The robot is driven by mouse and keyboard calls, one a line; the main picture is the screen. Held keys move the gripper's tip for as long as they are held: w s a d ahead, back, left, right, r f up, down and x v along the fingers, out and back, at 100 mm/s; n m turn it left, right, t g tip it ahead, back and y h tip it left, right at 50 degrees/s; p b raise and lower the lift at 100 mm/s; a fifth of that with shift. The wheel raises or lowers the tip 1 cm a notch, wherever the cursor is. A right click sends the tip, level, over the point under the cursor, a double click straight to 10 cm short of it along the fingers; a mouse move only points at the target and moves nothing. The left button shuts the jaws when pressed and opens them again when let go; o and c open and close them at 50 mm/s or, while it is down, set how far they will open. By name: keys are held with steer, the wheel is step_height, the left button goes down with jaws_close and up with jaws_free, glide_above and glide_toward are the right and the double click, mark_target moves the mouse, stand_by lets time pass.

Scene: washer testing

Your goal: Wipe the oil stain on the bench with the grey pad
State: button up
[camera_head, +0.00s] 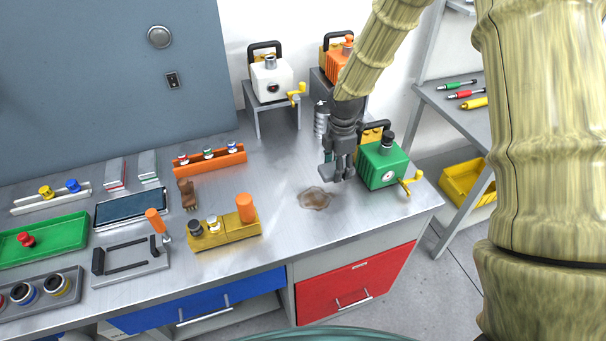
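The oil stain (315,198) is a brown, irregular patch on the bare metal bench (285,222), toward the front right. My gripper (338,174) is dark grey and points down just behind and right of the stain, beside the green machine. Its fingers are small and dark here, and I cannot tell whether they are apart or closed on something.
A green machine (382,168) with a yellow crank stands close right of my gripper. A yellow fixture (225,232) with an orange knob stands left of the stain. An orange rack (208,160) and a white machine (269,78) are behind. Bare bench surrounds the stain.

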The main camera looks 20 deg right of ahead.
steer(key=shift+r+p, duration=0.45)
steer(key=shift+r, duration=0.5)
steer(key=shift+a, duration=0.1)
